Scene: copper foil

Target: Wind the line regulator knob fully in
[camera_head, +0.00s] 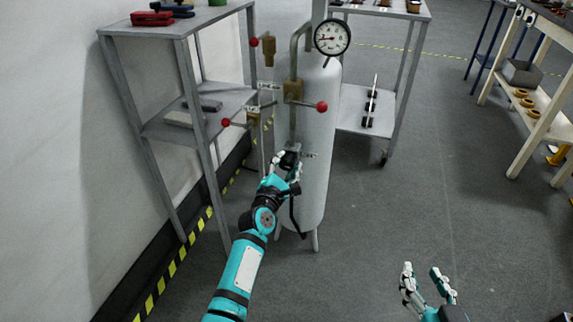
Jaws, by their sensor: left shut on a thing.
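My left gripper (289,158) is at the front left side of a tall grey tank (316,185), near the lower end of a vertical pipe (293,125). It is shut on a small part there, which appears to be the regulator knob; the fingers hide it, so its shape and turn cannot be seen. A round pressure gauge (332,37) with a white face and black rim sits at the top of the tank. My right gripper (428,278) is open and empty over the floor at the lower right.
Brass valves with red-ball levers (322,106) (226,122) (254,41) stick out above my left gripper. A grey metal shelf (178,30) stands close on the left. A cart (350,120) is behind the tank. The floor (430,190) to the right is clear.

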